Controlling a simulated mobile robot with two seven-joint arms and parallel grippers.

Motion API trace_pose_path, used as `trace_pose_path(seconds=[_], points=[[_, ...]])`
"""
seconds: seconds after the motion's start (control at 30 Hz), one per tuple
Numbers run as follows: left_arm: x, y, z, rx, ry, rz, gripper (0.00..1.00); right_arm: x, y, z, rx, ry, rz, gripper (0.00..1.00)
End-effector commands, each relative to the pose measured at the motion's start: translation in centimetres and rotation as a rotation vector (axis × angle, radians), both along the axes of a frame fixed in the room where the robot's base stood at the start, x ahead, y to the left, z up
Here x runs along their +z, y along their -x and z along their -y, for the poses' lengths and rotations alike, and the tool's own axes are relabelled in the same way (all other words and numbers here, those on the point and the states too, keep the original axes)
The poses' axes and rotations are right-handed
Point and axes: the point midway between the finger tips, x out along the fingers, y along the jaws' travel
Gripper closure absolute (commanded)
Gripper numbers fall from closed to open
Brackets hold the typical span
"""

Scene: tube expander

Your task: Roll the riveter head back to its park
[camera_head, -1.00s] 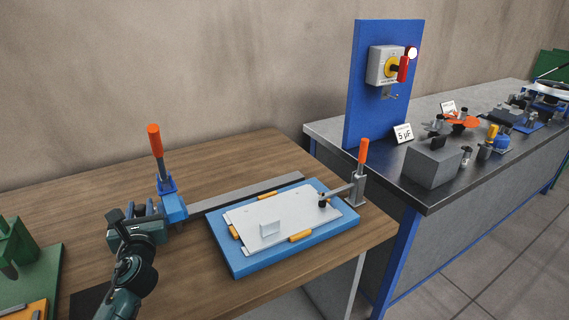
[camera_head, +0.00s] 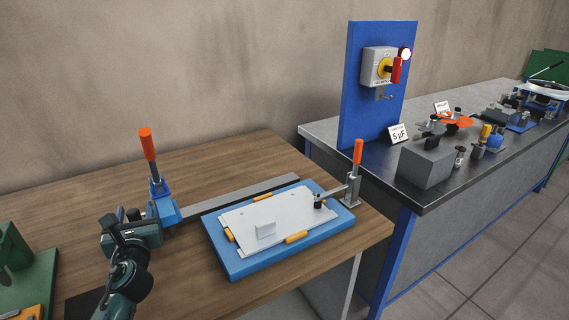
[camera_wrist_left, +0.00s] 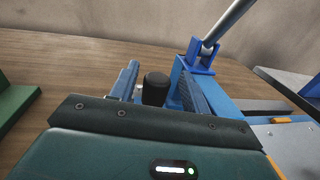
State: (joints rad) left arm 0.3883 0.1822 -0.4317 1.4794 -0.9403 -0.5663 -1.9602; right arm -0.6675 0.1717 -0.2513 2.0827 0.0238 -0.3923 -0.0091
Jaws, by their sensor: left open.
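The riveter head (camera_head: 165,208) is a blue block with a tilted lever and orange handle (camera_head: 147,144). It sits at the left end of a grey rail (camera_head: 243,194) on the wooden table. In the left wrist view, its blue body (camera_wrist_left: 199,88) and lever bracket (camera_wrist_left: 201,56) stand to the right. My left gripper (camera_head: 136,214) is at the head's left side. Its open fingers stand on either side of a black knob (camera_wrist_left: 155,89), with gaps visible. Whether the knob joins the head is hidden. My right gripper is out of view.
A blue fixture (camera_head: 235,264) with a white plate (camera_head: 275,221) and an orange-handled clamp (camera_head: 354,184) stands right of the head. A green fixture (camera_head: 36,278) is at the far left. A blue panel with a switch (camera_head: 381,68) stands on the grey bench behind.

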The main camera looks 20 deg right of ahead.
Motion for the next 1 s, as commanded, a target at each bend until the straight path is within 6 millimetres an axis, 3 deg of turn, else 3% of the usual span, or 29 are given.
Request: trace_pose_path(seconds=[0.73, 1.0], points=[[0.1, 5.9, 0.7, -0.001, -0.001, -0.002, 0.53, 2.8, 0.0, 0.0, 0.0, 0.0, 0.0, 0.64], [0.0, 6.8, 0.8, 0.0, -0.001, -0.001, 0.53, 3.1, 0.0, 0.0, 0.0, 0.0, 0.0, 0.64]])
